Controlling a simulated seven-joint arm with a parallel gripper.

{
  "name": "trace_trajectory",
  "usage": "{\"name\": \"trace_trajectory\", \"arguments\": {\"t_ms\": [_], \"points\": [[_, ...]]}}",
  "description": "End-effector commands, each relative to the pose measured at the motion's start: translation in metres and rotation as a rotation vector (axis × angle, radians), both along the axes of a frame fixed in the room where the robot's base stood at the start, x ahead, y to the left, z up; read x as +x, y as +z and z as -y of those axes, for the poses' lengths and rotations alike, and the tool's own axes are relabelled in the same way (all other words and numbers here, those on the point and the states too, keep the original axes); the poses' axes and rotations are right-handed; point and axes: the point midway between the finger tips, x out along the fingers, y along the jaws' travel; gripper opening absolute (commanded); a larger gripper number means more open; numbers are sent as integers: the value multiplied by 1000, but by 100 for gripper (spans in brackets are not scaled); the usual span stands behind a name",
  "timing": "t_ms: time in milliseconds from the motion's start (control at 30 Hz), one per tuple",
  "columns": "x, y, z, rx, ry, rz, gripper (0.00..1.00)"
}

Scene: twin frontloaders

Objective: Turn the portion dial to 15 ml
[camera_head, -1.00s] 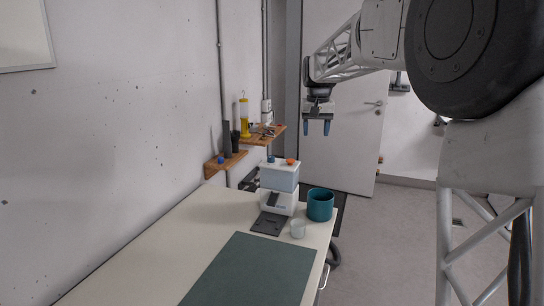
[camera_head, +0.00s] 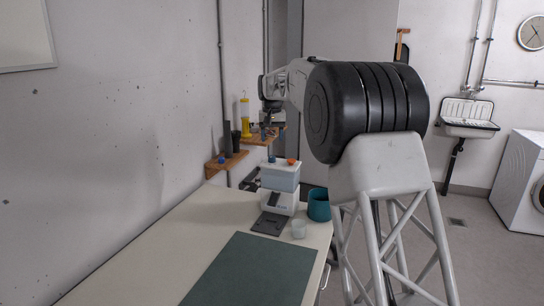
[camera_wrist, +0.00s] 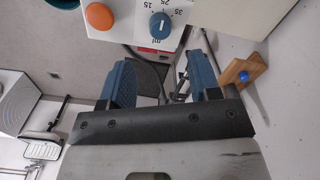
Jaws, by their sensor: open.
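The white and pale-blue dispenser (camera_head: 280,178) stands at the far end of the counter. Its blue portion dial (camera_wrist: 160,25) shows at the top of the wrist view, beside printed marks 15, 25, 35 and "ml". The dial has a short white pointer line; I cannot tell for sure which mark it meets. An orange button (camera_wrist: 99,16) sits beside the dial; both show on top of the dispenser in the head view. My gripper (camera_wrist: 160,80) is open and empty, its blue fingers apart from the dial. In the head view it is above and behind the dispenser, partly blending with the shelf.
A teal pot (camera_head: 318,205) and a small white cup (camera_head: 299,229) stand close to the dispenser. A dark green mat (camera_head: 250,272) covers the near counter. Wooden wall shelves (camera_head: 227,160) hold a yellow bottle (camera_head: 245,117) and dark cylinders near my gripper.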

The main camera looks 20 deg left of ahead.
Motion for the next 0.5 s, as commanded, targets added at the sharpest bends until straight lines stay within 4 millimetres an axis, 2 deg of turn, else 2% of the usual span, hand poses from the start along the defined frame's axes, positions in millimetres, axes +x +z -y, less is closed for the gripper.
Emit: {"name": "trace_trajectory", "arguments": {"t_ms": [500], "points": [[0, -4, 0, 0, 0, -1, 57]]}}
